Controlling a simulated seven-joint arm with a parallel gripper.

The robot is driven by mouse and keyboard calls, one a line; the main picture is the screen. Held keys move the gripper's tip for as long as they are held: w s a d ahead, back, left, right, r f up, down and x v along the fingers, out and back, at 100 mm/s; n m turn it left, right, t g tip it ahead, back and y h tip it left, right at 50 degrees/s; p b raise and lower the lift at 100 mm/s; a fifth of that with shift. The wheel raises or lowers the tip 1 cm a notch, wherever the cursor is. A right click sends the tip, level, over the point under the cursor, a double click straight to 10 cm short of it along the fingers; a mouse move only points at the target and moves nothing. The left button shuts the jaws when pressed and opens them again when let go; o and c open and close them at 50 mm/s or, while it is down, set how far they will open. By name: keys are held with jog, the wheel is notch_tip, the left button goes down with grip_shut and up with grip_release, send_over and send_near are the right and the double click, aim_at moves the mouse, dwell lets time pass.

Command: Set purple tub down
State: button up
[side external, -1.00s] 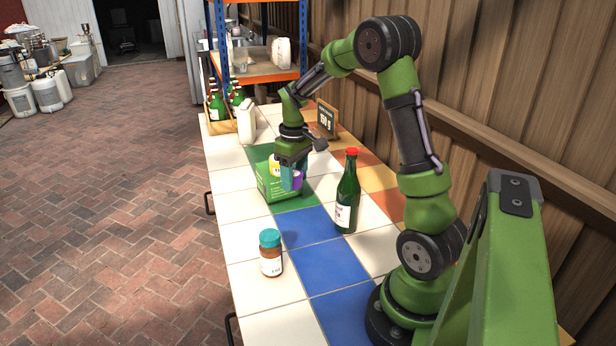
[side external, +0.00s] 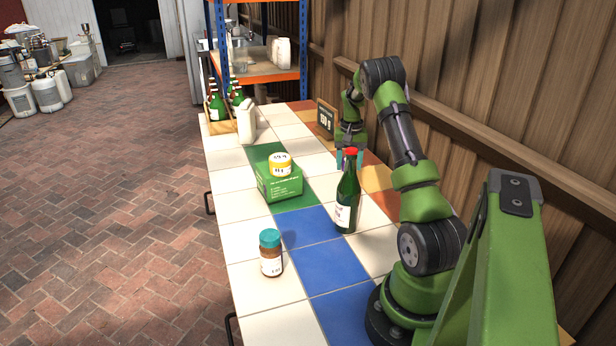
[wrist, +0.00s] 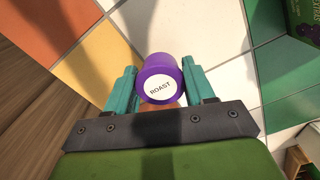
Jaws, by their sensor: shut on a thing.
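The purple tub (wrist: 159,78), with a white label reading "ROAST", sits between the teal fingers of my gripper (wrist: 161,84) in the wrist view. The fingers are shut on it, one at each side. In the side view my gripper (side external: 349,159) is low over the table's far right part, behind the red-capped green bottle (side external: 346,197). The bottle's top covers the space between the fingers, so the tub does not show clearly there. I cannot tell whether the tub touches the tiles.
A teal-lidded brown jar (side external: 271,253) stands nearer the front. A dark display (side external: 326,118) stands behind my gripper. White tiles (side external: 239,179) at left are clear.

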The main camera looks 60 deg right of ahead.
jog(key=shift+f, duration=2.1)
jog(key=o, duration=1)
jog(key=shift+f, duration=0.1)
